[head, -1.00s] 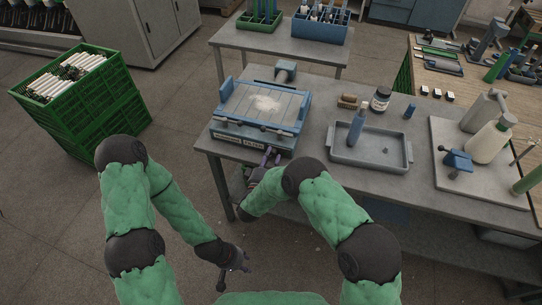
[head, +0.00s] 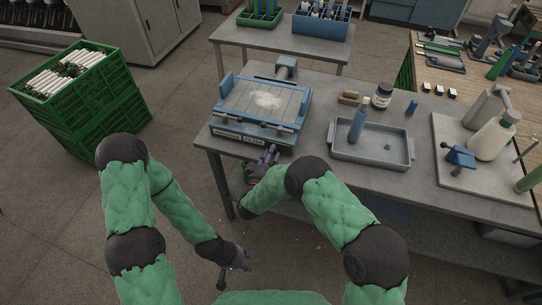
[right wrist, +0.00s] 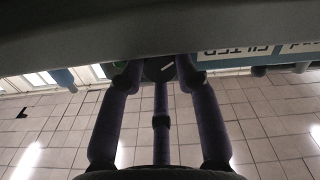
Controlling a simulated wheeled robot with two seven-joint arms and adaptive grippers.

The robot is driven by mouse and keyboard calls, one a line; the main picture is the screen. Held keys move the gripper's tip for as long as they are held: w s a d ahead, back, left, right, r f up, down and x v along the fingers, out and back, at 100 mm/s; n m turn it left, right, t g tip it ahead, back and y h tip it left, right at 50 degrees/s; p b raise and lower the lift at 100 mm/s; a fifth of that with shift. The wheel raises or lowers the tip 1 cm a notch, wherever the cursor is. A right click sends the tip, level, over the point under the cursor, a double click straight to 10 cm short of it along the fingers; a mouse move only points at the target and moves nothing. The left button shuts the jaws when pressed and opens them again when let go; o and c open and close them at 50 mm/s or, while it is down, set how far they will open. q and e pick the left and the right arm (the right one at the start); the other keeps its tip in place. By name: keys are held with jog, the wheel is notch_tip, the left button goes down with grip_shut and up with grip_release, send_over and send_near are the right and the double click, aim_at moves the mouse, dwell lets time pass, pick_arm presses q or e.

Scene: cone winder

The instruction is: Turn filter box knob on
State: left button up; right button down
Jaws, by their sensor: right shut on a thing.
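The filter box (head: 215,122), blue and grey with a pale patch on its flat top, stands at the left end of the grey table. My right gripper (head: 271,153) is at the right part of its front face. In the right wrist view the box's label (right wrist: 240,49) shows upside down, and the right gripper (right wrist: 160,66) is shut on a round dark knob (right wrist: 159,70) with a white mark, one finger on each side. The knob is hidden in the head view. My left gripper (head: 233,275) hangs low over the floor; its finger opening is too small to tell.
To the right on the table are a grey tray (head: 345,154) with a blue bottle (head: 357,126), a brush (head: 348,97) and a jar (head: 382,95). A green crate (head: 105,108) stands on the floor at left. The floor around my left gripper is clear.

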jog(key=m, duration=0.1)
jog(key=m+b, duration=0.1)
jog(key=m, duration=0.1)
jog(key=m+b, duration=0.1)
jog(key=m, duration=0.1)
jog(key=shift+w+r, duration=0.15)
jog(key=shift+r, duration=0.15)
jog(key=shift+m, duration=0.9)
jog(key=shift+r+b, duration=0.15)
jog(key=shift+b, duration=0.15)
jog(key=c, duration=1.2)
grip_release()
jog(key=shift+o, duration=0.2)
jog(key=shift+f, duration=0.3)
